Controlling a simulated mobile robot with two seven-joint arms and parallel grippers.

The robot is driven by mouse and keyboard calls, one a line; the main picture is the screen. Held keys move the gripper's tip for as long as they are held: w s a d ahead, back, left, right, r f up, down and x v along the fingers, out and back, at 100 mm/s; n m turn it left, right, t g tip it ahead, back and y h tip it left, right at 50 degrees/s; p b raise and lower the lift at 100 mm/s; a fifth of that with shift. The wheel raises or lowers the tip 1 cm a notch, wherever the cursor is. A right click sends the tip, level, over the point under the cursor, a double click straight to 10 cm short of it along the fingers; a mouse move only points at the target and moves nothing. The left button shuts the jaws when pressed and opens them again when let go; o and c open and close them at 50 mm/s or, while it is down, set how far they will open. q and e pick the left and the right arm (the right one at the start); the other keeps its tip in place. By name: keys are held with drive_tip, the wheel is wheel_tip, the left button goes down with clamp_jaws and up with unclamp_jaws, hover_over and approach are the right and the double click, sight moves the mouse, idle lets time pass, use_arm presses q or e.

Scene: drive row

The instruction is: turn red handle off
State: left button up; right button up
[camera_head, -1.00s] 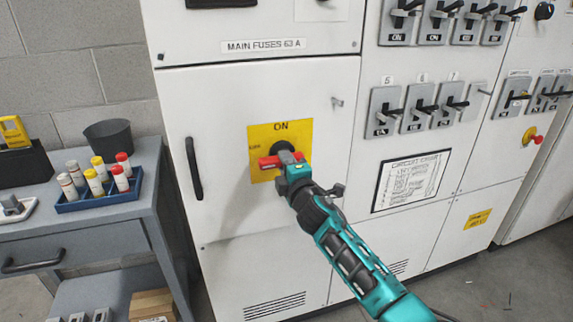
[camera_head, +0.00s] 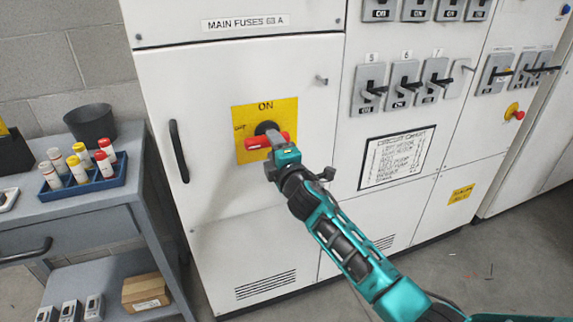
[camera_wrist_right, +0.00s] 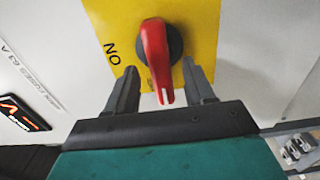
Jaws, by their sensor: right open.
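The red handle (camera_head: 262,141) is a rotary switch grip on a black round hub, on a yellow plate (camera_head: 243,151) marked ON at its top. In the head view the handle lies about level, pointing left and right. My right gripper (camera_head: 278,160) is in front of it and hides part of the handle and plate. In the right wrist view the red handle (camera_wrist_right: 154,55) reaches down between the two open fingers of my right gripper (camera_wrist_right: 163,92), with a gap on each side. My left gripper is in neither view.
The plate sits on a white cabinet door with a black door handle (camera_head: 179,151). Black switches (camera_head: 405,87) line the panel at right. At left a grey cart carries a blue tray (camera_head: 100,182) of capped bottles and a dark cup (camera_head: 91,124).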

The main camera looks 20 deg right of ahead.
drive_tip(key=s, duration=1)
drive_tip(key=shift+s+d+p, duration=0.2)
drive_tip(key=shift+s+p, duration=0.1)
drive_tip(key=shift+s, duration=0.05)
drive_tip(key=s+f+m+g+y, duration=0.1)
drive_tip(key=s+f+m+g, duration=0.6)
drive_tip(key=s+f+m, duration=0.9)
drive_tip(key=s+f, duration=0.5)
drive_tip(key=s, duration=0.3)
drive_tip(key=shift+a+f, duration=0.35)
drive_tip(key=shift+a, duration=0.05)
